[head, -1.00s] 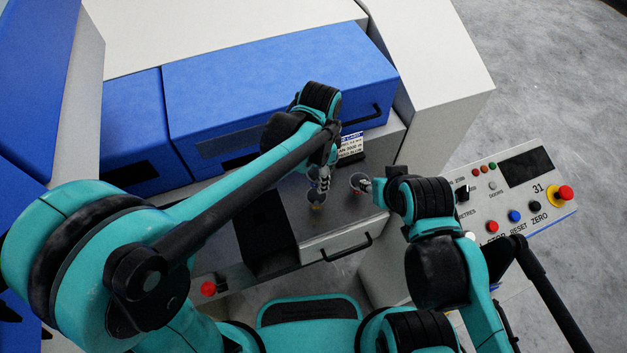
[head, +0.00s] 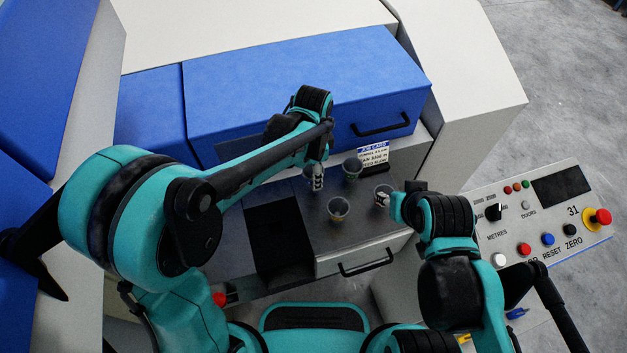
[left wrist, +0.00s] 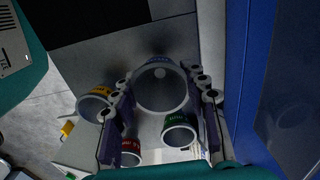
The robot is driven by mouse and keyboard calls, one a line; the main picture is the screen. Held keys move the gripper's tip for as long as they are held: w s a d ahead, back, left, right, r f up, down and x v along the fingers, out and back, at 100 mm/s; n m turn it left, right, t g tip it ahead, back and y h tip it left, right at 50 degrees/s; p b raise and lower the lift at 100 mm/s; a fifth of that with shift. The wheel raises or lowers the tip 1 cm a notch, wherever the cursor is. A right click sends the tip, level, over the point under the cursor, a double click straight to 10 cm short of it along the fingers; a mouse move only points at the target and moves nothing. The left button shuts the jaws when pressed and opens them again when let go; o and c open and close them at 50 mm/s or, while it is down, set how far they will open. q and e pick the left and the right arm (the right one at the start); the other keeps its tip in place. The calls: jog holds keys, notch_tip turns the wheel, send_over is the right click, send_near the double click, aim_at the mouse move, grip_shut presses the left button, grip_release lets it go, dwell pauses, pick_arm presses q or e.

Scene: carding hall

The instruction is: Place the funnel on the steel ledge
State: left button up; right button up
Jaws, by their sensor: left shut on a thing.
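My left gripper (head: 317,180) is shut on a grey, funnel-like cup with a blue label, which shows between its fingers in the left wrist view (left wrist: 160,88). It is over the back left part of the grey steel ledge (head: 318,235); I cannot tell whether the cup touches it. Similar cups stand upright on the ledge: a yellow-labelled one (head: 339,208), a green-labelled one (head: 351,169) and a red-labelled one (head: 382,195). My right gripper (head: 393,203) is beside the red-labelled cup; its fingers are too hidden to tell their state.
A dark opening (head: 277,235) lies left of the cups. A job card (head: 373,157) stands at the back of the ledge, below a blue door with a handle (head: 384,127). A drawer handle (head: 366,263) is at the front. A control panel (head: 540,213) is at the right.

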pick_arm(q)
notch_tip(320, 180, down, 3)
jog(key=shift+f+b, duration=0.15)
jog(key=shift+b, duration=0.4)
jog(key=o, duration=0.8)
jog(key=shift+f, duration=0.1)
jog(key=o, duration=0.4)
jog(key=shift+o, duration=0.2)
